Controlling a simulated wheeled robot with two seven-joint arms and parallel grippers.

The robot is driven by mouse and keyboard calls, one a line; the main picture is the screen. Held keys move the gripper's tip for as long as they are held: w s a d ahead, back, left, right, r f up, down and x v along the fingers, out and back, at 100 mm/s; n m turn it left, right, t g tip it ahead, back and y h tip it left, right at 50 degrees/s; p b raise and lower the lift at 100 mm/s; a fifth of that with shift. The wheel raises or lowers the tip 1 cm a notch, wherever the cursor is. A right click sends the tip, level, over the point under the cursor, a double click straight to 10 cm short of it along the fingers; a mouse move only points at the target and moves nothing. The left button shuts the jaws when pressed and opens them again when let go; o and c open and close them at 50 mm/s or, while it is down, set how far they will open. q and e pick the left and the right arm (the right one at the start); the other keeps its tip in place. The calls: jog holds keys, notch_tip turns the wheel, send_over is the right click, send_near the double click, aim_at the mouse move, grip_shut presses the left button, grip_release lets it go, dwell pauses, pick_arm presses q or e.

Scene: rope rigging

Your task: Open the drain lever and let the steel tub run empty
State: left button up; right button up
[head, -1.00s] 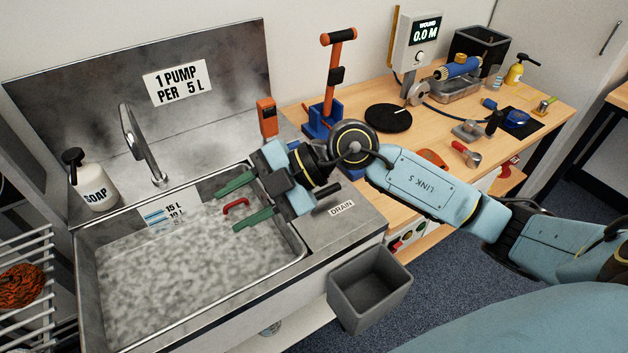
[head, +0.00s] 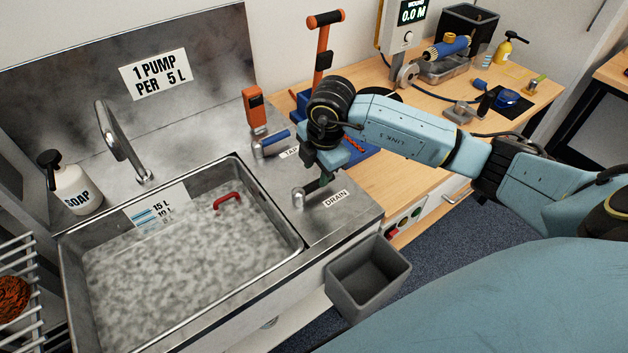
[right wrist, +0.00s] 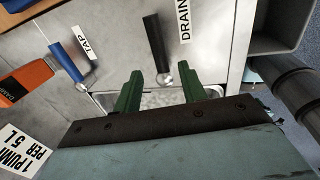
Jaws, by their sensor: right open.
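The steel tub (head: 75,290) holds grey, foamy liquid with a red handle (head: 227,200) showing at its surface. The drain lever's metal pivot (head: 298,197) is on the steel deck right of the tub, beside the DRAIN label (head: 336,198). My right gripper (head: 319,184) is over the lever and hides much of its handle in the head view. In the right wrist view the black-handled drain lever (right wrist: 155,42) lies between the lines of my open green fingers (right wrist: 162,78). Nothing shows between the fingers as gripped. My left gripper is out of view.
A blue-handled tap lever (head: 272,140) and an orange device (head: 255,108) stand close behind my right gripper. A curved faucet (head: 120,140) and soap bottle (head: 75,188) are at the tub's back left. A grey bin (head: 368,280) hangs at the front right.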

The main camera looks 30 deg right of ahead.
aim_at(314, 184)
jog(key=f, duration=0.2)
jog(key=w+f, duration=0.1)
jog(key=f, duration=0.2)
jog(key=shift+a+f, duration=0.1)
jog(key=shift+f, duration=0.1)
grip_shut()
